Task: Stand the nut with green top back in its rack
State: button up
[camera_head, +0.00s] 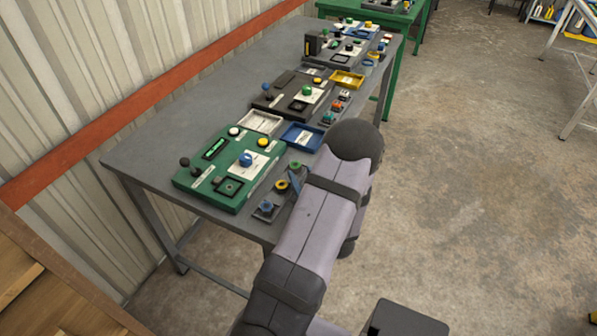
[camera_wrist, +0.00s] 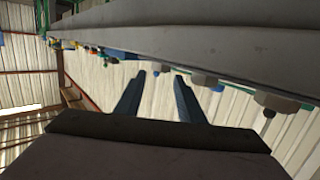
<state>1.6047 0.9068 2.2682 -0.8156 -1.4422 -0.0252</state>
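The nut with green top (camera_head: 295,165) stands near the front edge of the grey table, beside the blue tray. A yellow-topped piece (camera_head: 281,185) and a blue-topped piece (camera_head: 265,206) stand nearer the camera in a rough row with it. My gripper is open and empty in the wrist view (camera_wrist: 160,82), its two fingers apart near the table edge. In the head view my arm hides most of it. The wrist view is turned over, and I cannot surely tell which grey hex piece there is the green-topped one. I cannot make out its rack clearly.
A green control panel (camera_head: 216,181) with knobs lies behind the small pieces. A blue tray (camera_head: 303,136), a white tray (camera_head: 260,122) and a dark panel (camera_head: 268,103) stand farther along the table (camera_head: 139,158).

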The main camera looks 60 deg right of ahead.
jog(key=b+v, duration=0.1)
jog(key=v, duration=0.6)
jog(key=shift+s+a, duration=0.15)
jog(key=shift+a, duration=0.05)
